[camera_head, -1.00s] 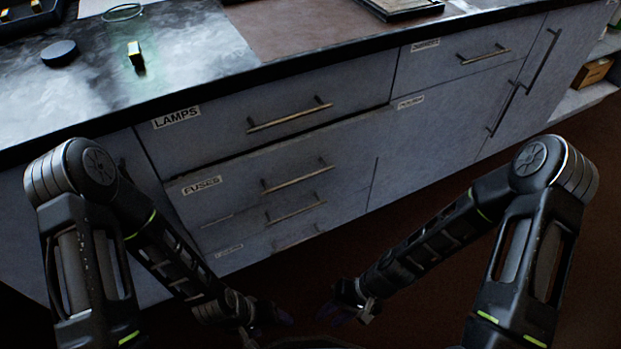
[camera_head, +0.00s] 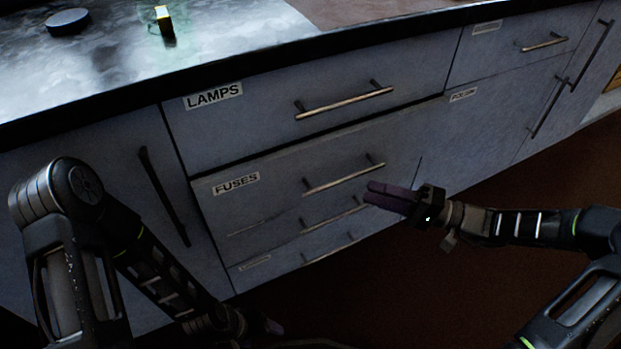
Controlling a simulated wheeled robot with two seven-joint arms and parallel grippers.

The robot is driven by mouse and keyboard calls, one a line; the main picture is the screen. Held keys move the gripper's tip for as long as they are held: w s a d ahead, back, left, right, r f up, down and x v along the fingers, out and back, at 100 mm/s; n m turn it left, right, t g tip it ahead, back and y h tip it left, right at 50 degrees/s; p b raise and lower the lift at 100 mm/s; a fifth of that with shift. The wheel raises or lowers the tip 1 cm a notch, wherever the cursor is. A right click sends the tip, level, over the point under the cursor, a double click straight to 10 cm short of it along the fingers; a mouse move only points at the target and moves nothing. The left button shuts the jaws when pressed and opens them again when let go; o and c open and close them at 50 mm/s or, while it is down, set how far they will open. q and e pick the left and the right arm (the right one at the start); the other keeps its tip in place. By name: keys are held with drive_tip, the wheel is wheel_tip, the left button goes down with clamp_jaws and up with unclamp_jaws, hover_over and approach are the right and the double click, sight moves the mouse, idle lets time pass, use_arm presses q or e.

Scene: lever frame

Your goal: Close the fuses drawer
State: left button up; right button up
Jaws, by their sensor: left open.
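The fuses drawer (camera_head: 275,190) is in the cabinet below the lamps drawer, with a white FUSES label and a bar handle (camera_head: 345,179). Its front seems to stand slightly proud of the lamps drawer front, with a dark gap along its top edge. My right gripper (camera_head: 366,192) is in front of the cabinet, its fingers pointing left, just below the right end of the fuses handle in the picture. I cannot tell whether it touches the drawer, or how far apart its fingers are. My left gripper (camera_head: 272,328) is low at the bottom edge, open, dark and partly hidden.
The lamps drawer (camera_head: 260,125) is above, its handle (camera_head: 345,103) sticking out. Lower drawers have handles (camera_head: 335,216) close beneath. A cabinet door with a vertical handle (camera_head: 163,195) is at left. The worktop carries a black disc (camera_head: 68,21) and a small yellow-and-black block (camera_head: 164,20). Floor lies bare at right.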

sight(346, 177)
drive_tip(key=x, duration=0.2)
drive_tip(key=b+x, duration=0.1)
drive_tip(key=x, duration=0.1)
drive_tip(key=r+x, duration=0.1)
drive_tip(key=x, duration=0.2)
drive_tip(key=shift+w+d+b, duration=0.2)
drive_tip(key=shift+w+b, duration=0.15)
drive_tip(key=shift+b, duration=0.05)
use_arm(q)
drive_tip(key=shift+w+a+f, duration=0.15)
drive_tip(key=shift+f, duration=0.45)
drive_tip(key=shift+w+a+f, duration=0.15)
drive_tip(key=shift+f, duration=0.4)
use_arm(e)
drive_tip(key=shift+w+a+r, duration=0.15)
drive_tip(key=shift+a, duration=0.15)
drive_tip(key=shift+c, duration=0.3)
clamp_jaws()
